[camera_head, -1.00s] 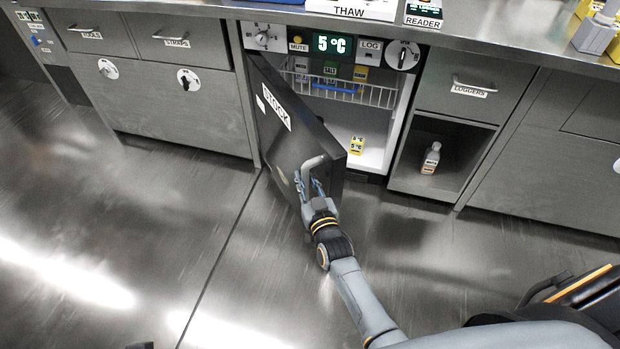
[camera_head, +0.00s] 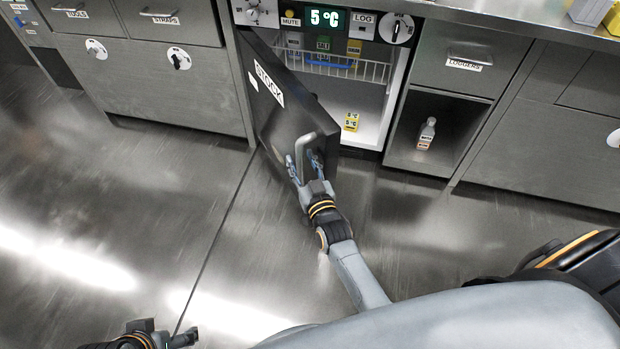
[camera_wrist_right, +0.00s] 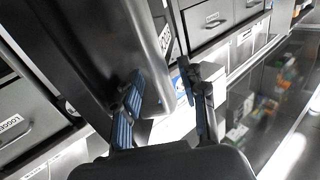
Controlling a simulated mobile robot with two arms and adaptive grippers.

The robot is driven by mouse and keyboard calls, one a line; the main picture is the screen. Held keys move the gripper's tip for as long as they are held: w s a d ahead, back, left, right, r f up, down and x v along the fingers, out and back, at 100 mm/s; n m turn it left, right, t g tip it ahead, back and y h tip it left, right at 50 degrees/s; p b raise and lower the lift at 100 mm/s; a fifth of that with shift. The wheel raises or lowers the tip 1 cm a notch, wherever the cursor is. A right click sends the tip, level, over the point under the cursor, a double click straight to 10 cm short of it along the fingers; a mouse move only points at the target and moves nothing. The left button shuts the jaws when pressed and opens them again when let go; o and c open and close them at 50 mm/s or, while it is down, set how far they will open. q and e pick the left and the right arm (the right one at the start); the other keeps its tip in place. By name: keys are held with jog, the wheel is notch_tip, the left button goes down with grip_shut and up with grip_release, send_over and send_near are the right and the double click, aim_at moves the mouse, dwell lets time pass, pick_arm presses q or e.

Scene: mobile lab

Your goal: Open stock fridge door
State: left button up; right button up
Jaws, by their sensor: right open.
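The dark stock fridge door (camera_head: 283,118), labelled STOCK, stands ajar in the head view, swung out from its left side. Its grey handle (camera_head: 304,150) is near the door's free edge. My right gripper (camera_head: 302,163) is at the handle with its blue-padded fingers apart, one on each side of it. In the right wrist view, my right gripper (camera_wrist_right: 158,92) shows spread fingers beside the dark door (camera_wrist_right: 85,45). Whether the fingers touch the handle is unclear. My left gripper (camera_head: 185,338) is partly in view at the bottom left, away from the door.
The fridge interior has a wire basket (camera_head: 345,65) and a yellow box (camera_head: 351,121) on its floor. A bottle (camera_head: 426,133) stands in the open cubby to the right. Closed drawers (camera_head: 168,22) line the left. The floor before the door is clear.

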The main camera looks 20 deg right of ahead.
jog(key=s, duration=1)
jog(key=shift+s, duration=0.2)
